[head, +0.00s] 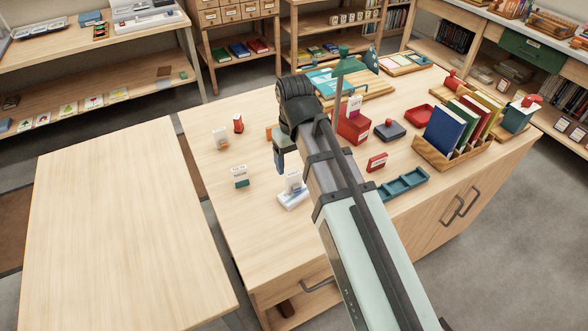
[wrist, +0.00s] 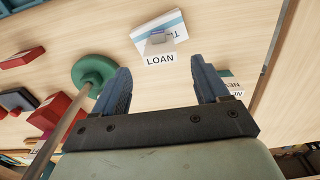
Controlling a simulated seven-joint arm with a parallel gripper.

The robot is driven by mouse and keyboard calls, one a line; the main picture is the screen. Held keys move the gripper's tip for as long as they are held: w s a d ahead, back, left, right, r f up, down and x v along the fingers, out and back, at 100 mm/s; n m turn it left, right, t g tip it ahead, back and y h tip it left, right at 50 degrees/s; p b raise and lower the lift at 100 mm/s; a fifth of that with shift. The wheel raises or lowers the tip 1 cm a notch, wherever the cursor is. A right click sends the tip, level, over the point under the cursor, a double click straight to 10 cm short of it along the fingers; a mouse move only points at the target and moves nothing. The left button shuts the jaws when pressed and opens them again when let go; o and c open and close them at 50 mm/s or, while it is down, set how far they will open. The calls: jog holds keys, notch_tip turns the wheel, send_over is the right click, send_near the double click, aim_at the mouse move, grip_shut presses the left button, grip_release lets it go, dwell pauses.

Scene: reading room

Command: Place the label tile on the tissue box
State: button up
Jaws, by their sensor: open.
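A white label tile (wrist: 160,58) reading LOAN, with a grey upper part, stands on the flat white-and-blue box that I take for the tissue box (wrist: 172,24). In the head view the tile (head: 293,181) rises from the top of this box (head: 293,200) in both views' overlap; exact contact is not clear. My gripper (wrist: 160,68) is open, its two blue fingers apart with nothing between them. In the head view my gripper (head: 279,163) is just left of and above the tile. My arm covers part of the table to the right.
Other small labelled pieces stand left: one with a green base (head: 240,178), one tan (head: 221,138). The table's front left is clear.

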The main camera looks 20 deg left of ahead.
jog(key=shift+r, duration=1.35)
